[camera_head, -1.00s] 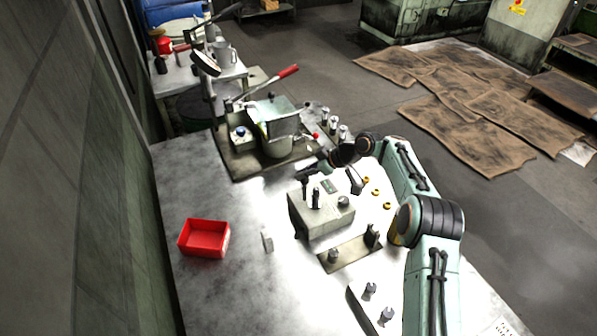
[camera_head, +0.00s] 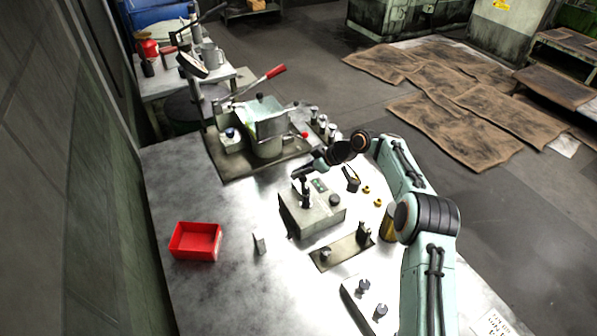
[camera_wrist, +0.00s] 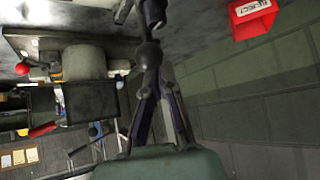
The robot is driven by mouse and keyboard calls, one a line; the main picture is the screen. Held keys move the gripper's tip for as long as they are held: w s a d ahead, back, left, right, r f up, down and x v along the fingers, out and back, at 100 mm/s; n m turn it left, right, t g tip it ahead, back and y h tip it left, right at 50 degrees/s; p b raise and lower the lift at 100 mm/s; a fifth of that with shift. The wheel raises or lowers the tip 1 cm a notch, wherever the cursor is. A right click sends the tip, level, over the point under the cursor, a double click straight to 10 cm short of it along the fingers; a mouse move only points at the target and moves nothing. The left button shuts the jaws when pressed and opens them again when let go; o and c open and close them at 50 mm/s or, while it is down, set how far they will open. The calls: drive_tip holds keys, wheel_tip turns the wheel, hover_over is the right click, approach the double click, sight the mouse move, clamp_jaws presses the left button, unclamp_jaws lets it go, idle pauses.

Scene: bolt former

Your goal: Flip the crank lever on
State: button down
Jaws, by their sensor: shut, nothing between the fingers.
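A grey control box (camera_head: 322,219) stands mid-table in the head view. A black crank lever (camera_head: 305,194) stands upright on its top. My gripper (camera_head: 299,173) comes in from the right and is shut and empty, at or just above the lever's top. In the wrist view my gripper (camera_wrist: 160,88) shows its dark fingers drawn together. A dark lever-like part with a rounded knob (camera_wrist: 149,55) appears just beyond the fingertips. I cannot tell whether they touch. The lever's top is partly hidden by the gripper in the head view.
A press-like machine (camera_head: 268,140) with a red-handled arm (camera_head: 275,72) stands behind. A red bin (camera_head: 195,241) and a small light block (camera_head: 259,243) are left. A plate with fittings (camera_head: 341,252) lies in front. Yellow rings (camera_head: 378,202) lie right. The table's left is mostly clear.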

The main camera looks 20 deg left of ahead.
drive_tip(key=s+a+r, duration=0.1)
drive_tip(key=a+r, duration=0.1)
drive_tip(key=a, duration=0.2)
drive_tip(key=w+d+r, duration=0.2)
drive_tip(key=d+r, duration=0.4)
drive_tip(key=d, duration=0.1)
drive_tip(key=shift+r, duration=0.15)
idle(0.3)
